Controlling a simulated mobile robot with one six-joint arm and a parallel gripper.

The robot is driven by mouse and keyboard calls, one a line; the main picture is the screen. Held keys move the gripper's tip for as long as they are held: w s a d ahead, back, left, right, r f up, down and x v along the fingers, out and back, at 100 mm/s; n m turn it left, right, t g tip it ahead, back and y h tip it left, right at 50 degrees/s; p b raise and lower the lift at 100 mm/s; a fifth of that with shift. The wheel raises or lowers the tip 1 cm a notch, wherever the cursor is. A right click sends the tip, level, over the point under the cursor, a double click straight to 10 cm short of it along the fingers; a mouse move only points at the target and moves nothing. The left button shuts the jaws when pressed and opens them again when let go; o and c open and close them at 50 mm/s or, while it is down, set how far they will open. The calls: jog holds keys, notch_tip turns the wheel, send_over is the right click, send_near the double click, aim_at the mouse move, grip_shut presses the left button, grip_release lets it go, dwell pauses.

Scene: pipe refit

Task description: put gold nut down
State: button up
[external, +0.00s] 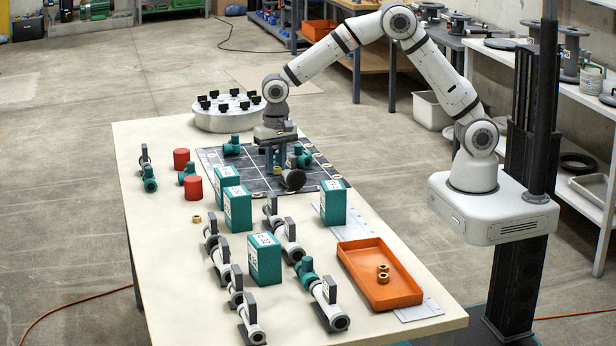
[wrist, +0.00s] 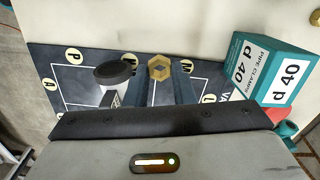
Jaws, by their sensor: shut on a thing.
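My gripper (wrist: 161,80) is shut on a gold nut (wrist: 160,67), which sits between its fingertips in the wrist view. A grey-and-white pipe part with a dark round end (wrist: 115,73) is close to the left finger. Another gold nut (external: 197,219) lies on the table left of the teal boxes.
Teal boxes (external: 238,209) stand in front of the mat, one labelled d 40 (wrist: 270,68) in the wrist view. Red cylinders (external: 193,188) and teal fittings (external: 150,179) are at the left. Several valves (external: 328,304) fill the front. A round white carousel (external: 226,112) stands behind.

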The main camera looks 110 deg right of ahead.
jog(key=r, duration=0.5)
jog(key=a+r, duration=0.1)
jog(key=r, duration=0.2)
jog(key=shift+w+a+r, duration=0.1)
jog(key=shift+w, duration=0.05)
jog(key=w+a+n, duration=0.2)
jog(key=a+n, duration=0.3)
jog(key=a, duration=1.1)
jog(key=n, duration=1.1)
send_over(365, 277)
notch_tip(365, 277, down, 10)
jog(key=shift+f+b, duration=0.15)
jog(key=shift+b, duration=0.3)
jog(key=shift+f, duration=2.4)
jog(key=shift+f, duration=0.1)
